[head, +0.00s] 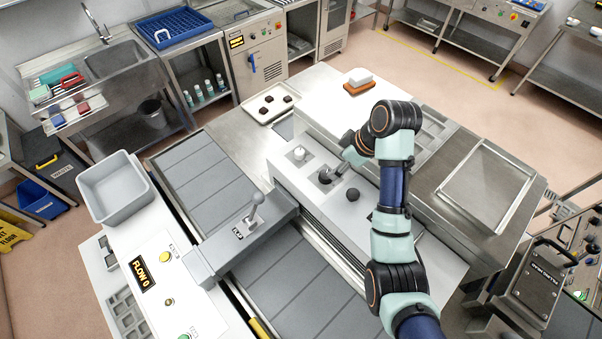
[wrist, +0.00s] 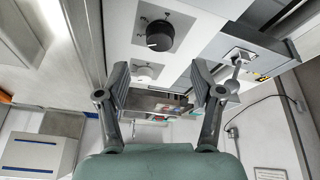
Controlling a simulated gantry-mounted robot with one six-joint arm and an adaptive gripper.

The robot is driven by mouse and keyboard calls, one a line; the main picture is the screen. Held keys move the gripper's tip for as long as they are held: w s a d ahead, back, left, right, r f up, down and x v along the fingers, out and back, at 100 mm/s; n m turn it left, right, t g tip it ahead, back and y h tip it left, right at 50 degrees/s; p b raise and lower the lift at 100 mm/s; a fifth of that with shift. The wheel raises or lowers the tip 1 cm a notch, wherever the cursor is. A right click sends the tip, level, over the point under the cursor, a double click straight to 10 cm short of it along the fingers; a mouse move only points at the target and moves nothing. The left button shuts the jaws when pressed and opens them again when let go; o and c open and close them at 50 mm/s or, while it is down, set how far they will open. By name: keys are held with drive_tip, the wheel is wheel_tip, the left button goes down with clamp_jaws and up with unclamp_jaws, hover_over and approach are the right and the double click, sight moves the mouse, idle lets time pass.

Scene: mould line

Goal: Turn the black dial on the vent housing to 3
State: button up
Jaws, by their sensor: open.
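The black dial (head: 325,177) sits on the top face of the pale vent housing (head: 295,178) in the head view. In the wrist view a black dial (wrist: 160,36), with a short white mark on its rim, stands on a grey square plate. The numbers around it are too small to read. My gripper (head: 337,172) is beside the dial in the head view and partly overlaps it. In the wrist view my gripper (wrist: 160,78) has its two fingers wide apart, with nothing between them, and the dial appears beyond the fingertips. I cannot tell whether they touch it.
A white knob (head: 300,153) and another dark round knob (head: 352,195) flank the dial on the housing. A grey lever (head: 255,213) stands to the left over the conveyor. A sign (head: 143,271) on the left panel reads FLOW 0. A sheet-metal tray (head: 487,185) lies right of my arm.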

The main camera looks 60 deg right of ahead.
sight(326, 174)
drive_tip(key=shift+w+f, duration=0.1)
drive_tip(key=shift+f, duration=0.45)
drive_tip(key=x, duration=0.7)
drive_tip(key=shift+r, duration=0.1)
drive_tip(key=c, duration=1.1)
drive_tip(key=shift+c, duration=0.2)
drive_tip(key=shift+m, duration=0.4)
drive_tip(key=m, duration=0.1)
drive_tip(key=m+h, duration=0.1)
drive_tip(key=m, duration=0.1)
drive_tip(key=m+h, duration=0.1)
drive_tip(key=m, duration=0.1)
drive_tip(key=shift+w+a+g, duration=0.1)
drive_tip(key=shift+a+g, duration=0.15)
drive_tip(key=shift+g, duration=0.15)
drive_tip(key=m+g, duration=0.1)
drive_tip(key=m, duration=0.2)
drive_tip(key=m+h, duration=0.1)
drive_tip(key=m, duration=0.2)
drive_tip(key=shift+w+g+h, duration=0.15)
drive_tip(key=shift+g+h, duration=0.15)
drive_tip(key=shift+g, duration=0.1)
drive_tip(key=o, duration=1.1)
